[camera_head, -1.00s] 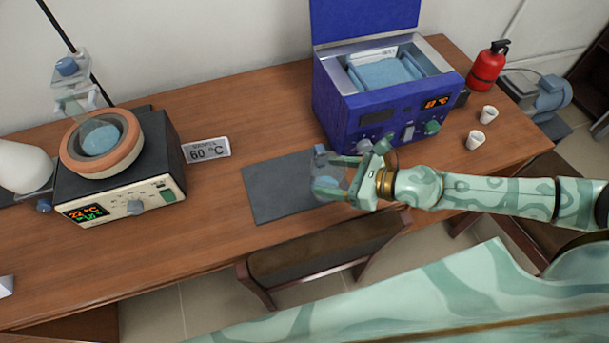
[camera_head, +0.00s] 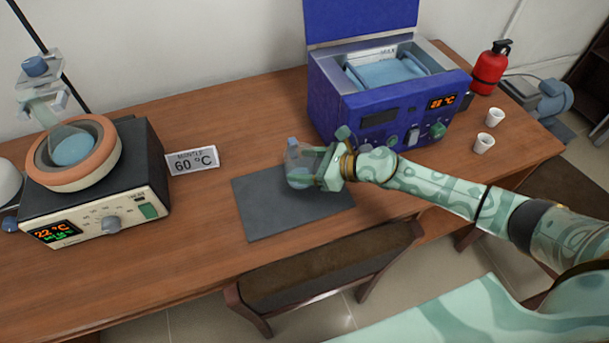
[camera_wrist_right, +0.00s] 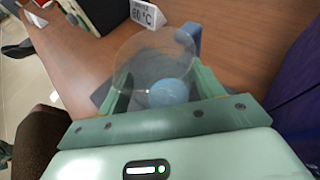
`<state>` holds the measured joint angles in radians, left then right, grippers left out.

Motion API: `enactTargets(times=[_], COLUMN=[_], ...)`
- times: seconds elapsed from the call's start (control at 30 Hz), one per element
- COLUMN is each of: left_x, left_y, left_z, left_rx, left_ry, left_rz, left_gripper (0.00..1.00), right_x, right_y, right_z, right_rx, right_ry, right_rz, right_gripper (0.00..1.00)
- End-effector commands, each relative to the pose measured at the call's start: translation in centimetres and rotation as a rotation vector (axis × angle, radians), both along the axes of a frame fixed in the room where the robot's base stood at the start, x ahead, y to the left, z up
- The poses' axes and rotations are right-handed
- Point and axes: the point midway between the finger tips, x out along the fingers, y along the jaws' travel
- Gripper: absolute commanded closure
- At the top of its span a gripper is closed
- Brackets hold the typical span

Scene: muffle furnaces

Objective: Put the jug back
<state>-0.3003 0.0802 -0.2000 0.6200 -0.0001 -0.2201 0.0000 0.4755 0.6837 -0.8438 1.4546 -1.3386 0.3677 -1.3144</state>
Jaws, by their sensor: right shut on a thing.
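The jug (camera_head: 297,176) is a clear vessel with pale blue contents at the bottom and a blue part at its top. My right gripper (camera_head: 314,168) is shut on it from the right side. The jug is over the right part of a dark grey mat (camera_head: 262,215); I cannot tell whether it touches the mat. In the right wrist view the clear jug (camera_wrist_right: 150,62) sits between the two green fingers of my right gripper (camera_wrist_right: 160,92), with a blue handle at its right. The jug looks about upright. My left gripper is not in view.
A blue water bath (camera_head: 385,105) with an open lid stands behind the jug. A heater with an orange ring (camera_head: 75,155) and a flask stands at left, beside a "60 °C" sign (camera_head: 192,160). Two white cups (camera_head: 484,143) and a red extinguisher (camera_head: 490,68) are at right. A chair (camera_head: 320,270) is in front.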

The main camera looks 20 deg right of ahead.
Motion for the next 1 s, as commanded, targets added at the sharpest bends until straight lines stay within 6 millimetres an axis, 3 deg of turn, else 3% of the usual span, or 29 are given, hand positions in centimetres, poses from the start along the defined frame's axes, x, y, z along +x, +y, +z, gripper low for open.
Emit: enactTargets(times=[0.03, 0.17, 0.63, 0.67, 0.7, 1.0], left_x=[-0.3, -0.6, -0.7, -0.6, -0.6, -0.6], left_y=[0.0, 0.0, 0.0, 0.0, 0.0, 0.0], left_z=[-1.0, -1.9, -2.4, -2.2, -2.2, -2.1], left_rx=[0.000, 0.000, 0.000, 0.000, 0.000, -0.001], left_ry=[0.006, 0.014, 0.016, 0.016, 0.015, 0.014], left_rz=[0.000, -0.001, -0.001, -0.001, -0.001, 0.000], left_gripper=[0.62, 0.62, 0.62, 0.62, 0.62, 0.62], right_x=[0.2, 0.1, 0.1, 0.1, 0.1, 0.1], right_y=[0.1, 0.0, 0.0, 0.0, 0.0, 0.0], right_z=[-1.6, -3.4, -3.9, -3.8, -3.7, -3.6], right_rx=[0.002, 0.001, 0.000, 0.000, 0.000, -0.001], right_ry=[0.005, 0.006, 0.002, 0.001, 0.001, 0.001], right_rz=[0.000, -0.001, 0.001, 0.000, 0.000, 0.000], right_gripper=[0.86, 0.86, 0.86, 0.25, 0.14, 0.11])
